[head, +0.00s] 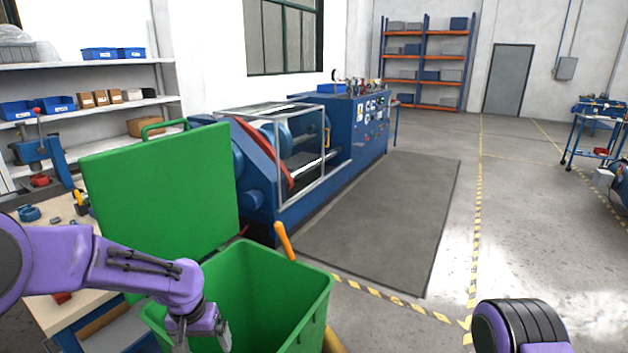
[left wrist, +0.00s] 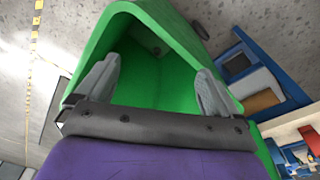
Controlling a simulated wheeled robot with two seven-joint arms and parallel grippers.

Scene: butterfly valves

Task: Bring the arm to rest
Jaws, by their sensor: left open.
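My left arm comes in from the left in the head view. My left gripper (head: 205,338) hangs over the left part of the open green bin (head: 318,290), pointing down. In the left wrist view the gripper (left wrist: 155,88) has its two grey fingers wide apart, with nothing between them but the bin's green interior (left wrist: 150,70). Part of my right arm (head: 520,325) shows at the lower right of the head view; its gripper is out of the picture.
The bin's green lid (head: 160,190) stands raised behind it. An orange handle (head: 284,242) sticks up at the bin's back. A workbench (head: 75,312) with tools is at the left. A blue machine (head: 350,125) stands behind. The floor mat (head: 390,215) and floor to the right are clear.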

